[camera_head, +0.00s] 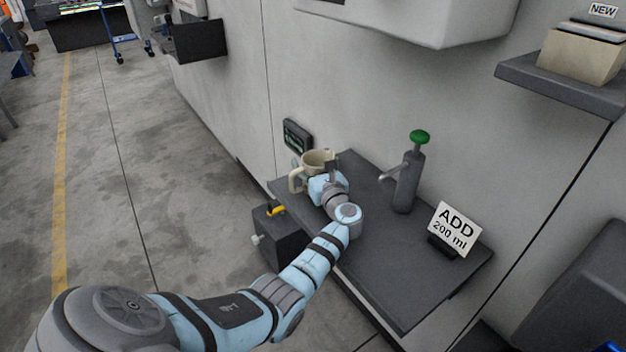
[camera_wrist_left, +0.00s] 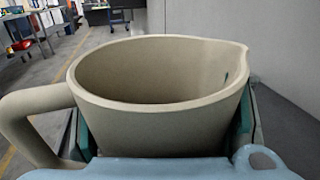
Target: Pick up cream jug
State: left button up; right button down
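The cream jug (camera_head: 316,158) is beige with a wide open top and a loop handle on its left side. It is at the far left end of the dark grey shelf. My left gripper (camera_head: 326,178) is at the jug, and its hand hides the jug's lower part. In the left wrist view the jug (camera_wrist_left: 160,125) fills the space between the two fingers, whose teal pads lie against its sides. The handle is outside the left finger. The jug looks upright; I cannot tell whether its base touches the shelf. My right gripper is not in view.
On the grey shelf (camera_head: 400,300) stand a dark pump bottle (camera_head: 407,185) with a green knob and a sign reading "ADD 200 ml" (camera_head: 452,229). A dark box (camera_head: 278,240) with a yellow handle is below the shelf's left edge. A pale wall rises behind.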

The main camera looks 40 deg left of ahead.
pick_arm(q)
jog(key=c, duration=0.8)
jog(key=shift+c, duration=0.3)
